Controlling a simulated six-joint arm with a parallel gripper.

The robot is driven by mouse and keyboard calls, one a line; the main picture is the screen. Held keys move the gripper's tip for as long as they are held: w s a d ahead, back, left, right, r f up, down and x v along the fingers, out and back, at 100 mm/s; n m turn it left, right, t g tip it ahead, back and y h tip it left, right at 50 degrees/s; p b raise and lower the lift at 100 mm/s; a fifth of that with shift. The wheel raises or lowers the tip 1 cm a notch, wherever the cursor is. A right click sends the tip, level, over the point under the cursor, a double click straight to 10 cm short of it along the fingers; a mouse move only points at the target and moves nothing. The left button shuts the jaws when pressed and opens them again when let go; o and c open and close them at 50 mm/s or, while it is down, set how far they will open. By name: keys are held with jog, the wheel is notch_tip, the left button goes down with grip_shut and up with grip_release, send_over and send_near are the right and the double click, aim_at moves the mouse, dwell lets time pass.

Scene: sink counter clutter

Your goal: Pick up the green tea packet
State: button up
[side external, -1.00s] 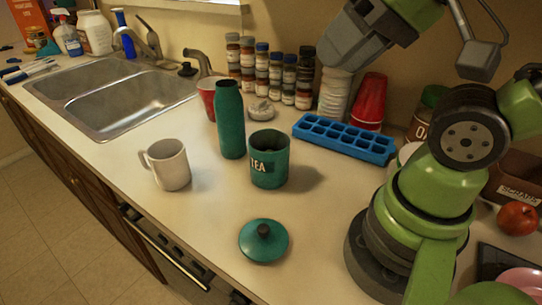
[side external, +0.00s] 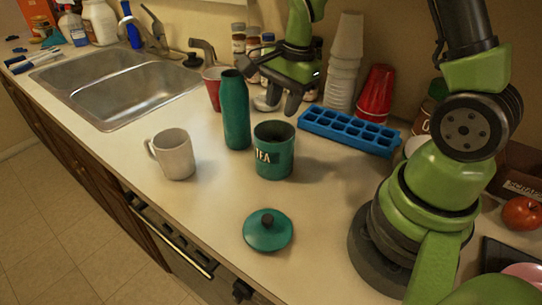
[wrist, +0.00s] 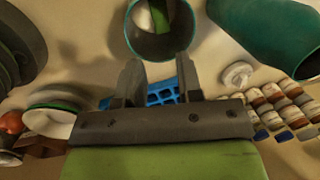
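The teal tea canister (side external: 274,155) stands upright and open on the counter, with part of its label showing. It also shows at the top of the wrist view (wrist: 186,42), where something green and pale, possibly the packet (wrist: 160,16), shows inside. I cannot make out its shape, and the side view hides the inside. The canister's teal lid (side external: 267,230) lies flat on the counter in front. My gripper (side external: 283,103) is above and behind the canister, pointing down, apart from it. In the wrist view its fingers (wrist: 160,78) are spread with nothing between them.
A tall teal bottle (side external: 235,110) stands just left of the canister, and a white mug (side external: 175,157) further left. A blue ice tray (side external: 349,131) lies behind right. Stacked cups (side external: 345,62), a red cup stack (side external: 375,94) and spice jars (side external: 239,42) line the wall. Front counter is mostly clear.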

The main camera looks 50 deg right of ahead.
jog(key=shift+w+a+f, duration=0.2)
jog(key=shift+w+f, duration=0.1)
jog(key=shift+f, duration=1.35)
jog(key=shift+w+a+f, duration=0.2)
jog(key=shift+w+f, duration=0.05)
jog(key=shift+f, duration=1.45)
jog(key=shift+w+a+f, duration=0.2)
jog(key=shift+w+f, duration=0.1)
jog(key=shift+f, duration=1.35)
jog(key=shift+c, duration=0.4)
jog(key=c, duration=0.5)
